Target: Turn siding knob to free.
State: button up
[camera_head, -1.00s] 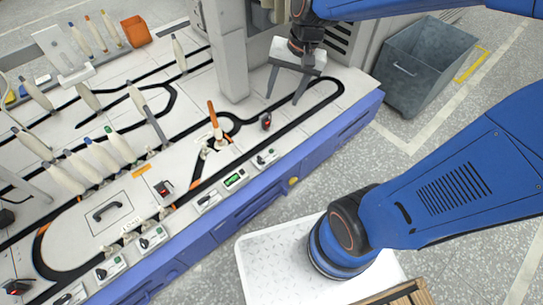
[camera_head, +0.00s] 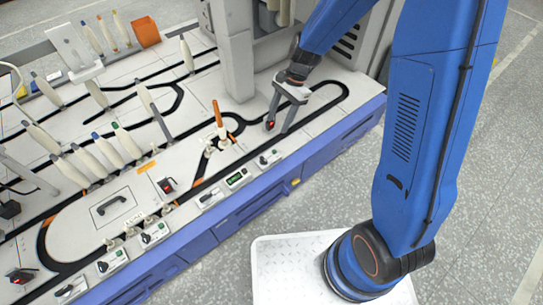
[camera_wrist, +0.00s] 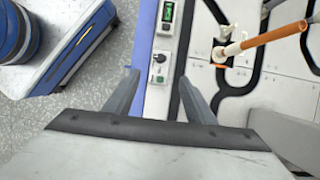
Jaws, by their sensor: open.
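A small white switch box (camera_head: 269,158) with a black rotary knob sits on the front edge of the track table, nearest my gripper. In the wrist view this knob (camera_wrist: 160,58) shows between and just beyond my fingertips. Its label is too small to read, so I cannot tell whether it is the siding knob or how it is set. My gripper (camera_head: 279,128) is open and empty, pointing down above the table behind the box. In the wrist view my open gripper (camera_wrist: 157,77) has one finger on each side of the knob's line, apart from it.
More knob boxes (camera_head: 154,234) line the front edge, with a green display (camera_head: 238,178) between. An orange-tipped bobbin (camera_head: 219,118) stands left of my gripper; other pale bobbins (camera_head: 95,155) stand farther left. A grey pillar (camera_head: 238,65) rises behind.

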aim_at(264, 159)
jog(key=x, duration=1.7)
jog(key=shift+a+f, duration=0.15)
jog(key=shift+f, duration=0.2)
jog(key=c, duration=1)
